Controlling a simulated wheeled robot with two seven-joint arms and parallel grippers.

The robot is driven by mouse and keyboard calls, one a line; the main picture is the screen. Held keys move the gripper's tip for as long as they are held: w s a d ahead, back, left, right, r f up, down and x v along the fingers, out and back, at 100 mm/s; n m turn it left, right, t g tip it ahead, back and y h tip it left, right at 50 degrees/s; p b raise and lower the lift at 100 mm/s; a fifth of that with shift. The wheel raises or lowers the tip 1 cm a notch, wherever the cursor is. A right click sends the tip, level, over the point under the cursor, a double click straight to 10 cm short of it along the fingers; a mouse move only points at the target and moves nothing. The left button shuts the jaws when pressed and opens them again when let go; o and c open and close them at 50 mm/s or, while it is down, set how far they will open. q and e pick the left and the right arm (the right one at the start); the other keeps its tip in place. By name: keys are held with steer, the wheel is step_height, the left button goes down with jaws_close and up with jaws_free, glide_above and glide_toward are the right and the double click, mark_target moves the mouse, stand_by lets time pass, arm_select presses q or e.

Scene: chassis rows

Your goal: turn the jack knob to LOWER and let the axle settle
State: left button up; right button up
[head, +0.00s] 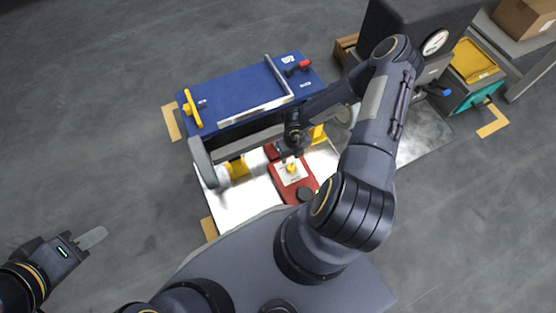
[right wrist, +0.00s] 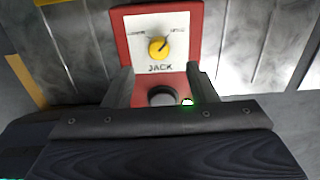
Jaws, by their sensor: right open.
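The red jack (head: 307,187) stands on a pale floor plate, with a yellow knob (head: 292,168) on its white face. In the right wrist view the knob (right wrist: 158,47) has its dark pointer towards the upper right, between two small labels too blurred to read surely. My right gripper (right wrist: 157,78) is open, its fingers apart below the knob and not around it. In the head view it (head: 288,153) is above the jack's far end. The grey axle (head: 250,141) lies along the near side of the blue chassis. My left gripper (head: 91,238) hangs far left, away from everything.
The blue chassis (head: 235,92) carries a yellow handle (head: 191,108) and a red-ended part (head: 299,68). Yellow supports (head: 237,168) stand by the axle. A dark machine with a gauge (head: 435,42) and a yellow-lidded teal box (head: 474,62) are at right. Left floor is clear.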

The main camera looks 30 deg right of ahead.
mark_target(291, 167)
step_height(291, 167, down, 8)
steer(key=b, duration=0.4)
steer(key=shift+s+a+f, duration=0.1)
steer(key=shift+s+f, duration=0.05)
steer(key=shift+f, duration=0.1)
steer(key=c, duration=1)
steer(key=shift+r, duration=0.1)
